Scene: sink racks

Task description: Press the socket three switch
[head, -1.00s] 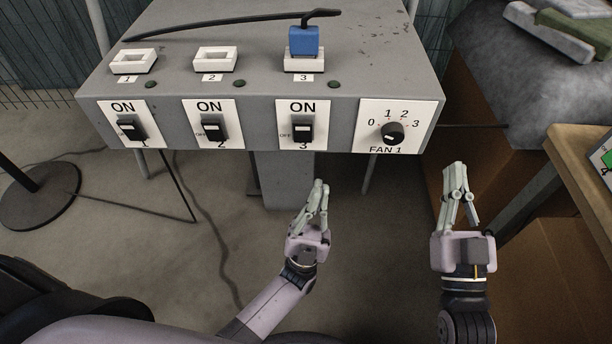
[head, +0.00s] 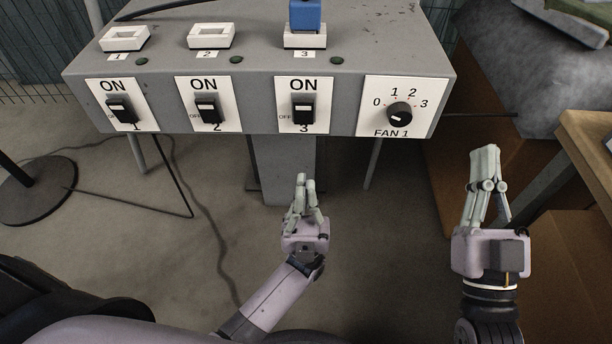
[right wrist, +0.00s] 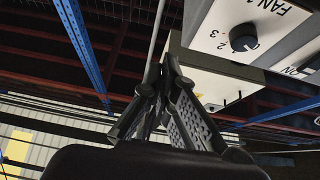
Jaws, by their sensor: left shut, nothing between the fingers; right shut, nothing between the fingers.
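The switch of socket three (head: 304,108) is a black rocker on a white plate marked ON, OFF and 3, on the front of a grey box (head: 240,142). Above it on the box top, a blue plug (head: 307,14) sits in socket 3 (head: 304,40). My left gripper (head: 300,178) is shut and empty, below switch three in the head view and apart from it. My right gripper (head: 484,150) is shut and empty, right of and below the fan dial (head: 400,114). In the right wrist view its fingertips (right wrist: 160,72) are left of the dial (right wrist: 243,39).
Switch one (head: 121,109) and switch two (head: 207,107) sit left of switch three. Sockets 1 (head: 125,38) and 2 (head: 211,36) are empty. A wooden table (head: 590,130) stands at the right. A black cable runs over the floor at the left.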

